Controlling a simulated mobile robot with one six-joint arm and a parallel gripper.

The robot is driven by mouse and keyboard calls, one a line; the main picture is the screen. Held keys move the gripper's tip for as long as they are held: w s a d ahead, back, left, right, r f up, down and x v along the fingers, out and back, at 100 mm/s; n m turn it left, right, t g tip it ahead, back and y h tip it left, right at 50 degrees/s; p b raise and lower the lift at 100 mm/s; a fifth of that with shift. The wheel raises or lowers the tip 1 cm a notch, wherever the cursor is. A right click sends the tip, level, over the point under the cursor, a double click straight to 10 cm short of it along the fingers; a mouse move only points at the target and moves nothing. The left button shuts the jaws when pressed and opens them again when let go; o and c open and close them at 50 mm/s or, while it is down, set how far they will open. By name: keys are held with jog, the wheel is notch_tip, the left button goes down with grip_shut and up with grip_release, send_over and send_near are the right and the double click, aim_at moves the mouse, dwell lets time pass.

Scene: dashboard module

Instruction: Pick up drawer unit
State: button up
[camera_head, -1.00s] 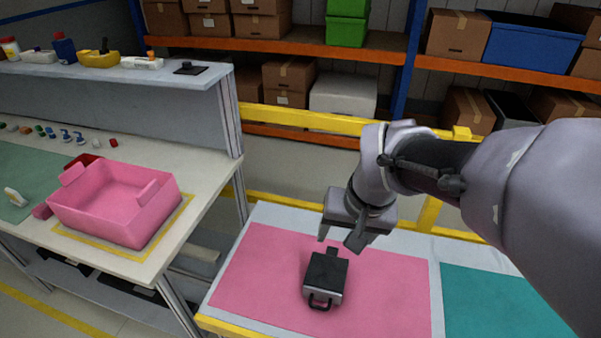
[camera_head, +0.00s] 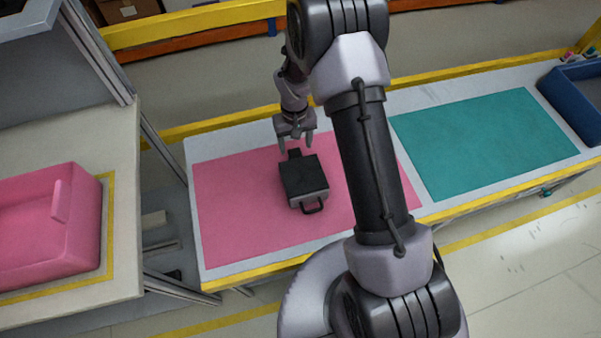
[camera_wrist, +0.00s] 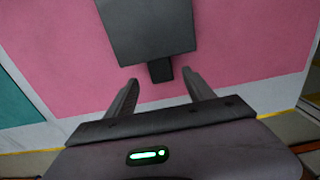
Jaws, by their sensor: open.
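The drawer unit (camera_head: 303,178) is a small dark box with a grey front and a black loop handle, lying on the pink mat in the head view. A small black tab sticks out of its far end. My gripper (camera_head: 297,148) is open and empty at that far end, with its fingers pointing down. In the wrist view the drawer unit (camera_wrist: 148,28) is at the top centre. Its tab (camera_wrist: 160,70) points toward the gap between my open fingers (camera_wrist: 160,95). The fingers appear apart from the tab and the box.
The pink mat (camera_head: 235,215) is otherwise clear. A teal mat (camera_head: 480,140) lies to its right, with a blue bin (camera_head: 575,100) at the far right. A pink bin (camera_head: 50,225) stands on a separate bench at the left. A yellow rail (camera_head: 200,22) runs behind the table.

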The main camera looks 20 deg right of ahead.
aim_at(295, 153)
notch_tip(295, 153, down, 5)
jog(key=shift+a+f+b, duration=0.1)
jog(key=shift+f+b, duration=0.05)
jog(key=shift+b, duration=1.05)
jog(key=shift+s+r, duration=0.1)
jog(key=shift+r, duration=0.1)
jog(key=shift+c, duration=0.4)
grip_shut()
